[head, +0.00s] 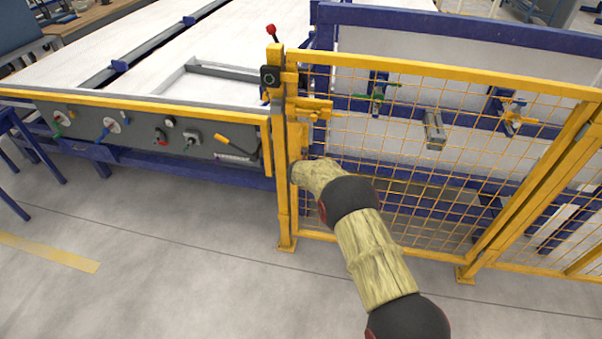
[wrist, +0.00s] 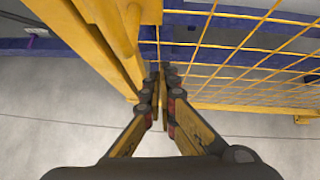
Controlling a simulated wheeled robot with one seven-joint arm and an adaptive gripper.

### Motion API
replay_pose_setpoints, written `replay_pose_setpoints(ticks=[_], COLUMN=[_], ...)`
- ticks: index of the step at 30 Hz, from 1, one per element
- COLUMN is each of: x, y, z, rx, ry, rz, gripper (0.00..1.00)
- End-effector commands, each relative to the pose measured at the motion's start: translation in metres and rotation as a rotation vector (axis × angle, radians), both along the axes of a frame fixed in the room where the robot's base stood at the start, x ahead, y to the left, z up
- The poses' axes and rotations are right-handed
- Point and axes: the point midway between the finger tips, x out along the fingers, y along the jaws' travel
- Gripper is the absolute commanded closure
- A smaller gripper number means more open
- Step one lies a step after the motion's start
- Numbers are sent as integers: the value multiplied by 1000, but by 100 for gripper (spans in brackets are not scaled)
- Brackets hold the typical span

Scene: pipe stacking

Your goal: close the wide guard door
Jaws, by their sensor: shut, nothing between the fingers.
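The wide guard door (head: 420,67) is a yellow frame with wire mesh, and it stands upright at the right in the head view. Its left edge is beside the yellow latch post (head: 283,200); I cannot tell if a small gap is left between them. In the wrist view the mesh (wrist: 232,48) is at the right and a yellow upright (wrist: 85,35) is at the upper left. My gripper (wrist: 161,76) is shut and empty, with its fingertips close to the door's left edge; contact is unclear. In the head view my own arm hides the fingers.
A yellow latch (head: 313,106) and a red-tipped lever (head: 271,32) are on the post. A grey control panel (head: 140,130) with knobs runs along the left. Blue machine frames stand behind the mesh. The grey floor (head: 180,250) in front is clear.

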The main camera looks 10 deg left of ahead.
Motion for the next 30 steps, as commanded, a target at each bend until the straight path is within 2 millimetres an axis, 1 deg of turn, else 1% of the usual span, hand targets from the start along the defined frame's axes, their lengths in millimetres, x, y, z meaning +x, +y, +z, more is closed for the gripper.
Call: replay_pose_setpoints(ticks=[1,8,18,24,30], x=[-3,-23,-58,-69,-72], y=[2,3,3,3,3], z=[9,24,57,67,68], rx=[2,0,-1,0,-2], ry=[-4,0,1,2,3], rz=[1,3,2,1,2], gripper=[100,100,100,100,100])
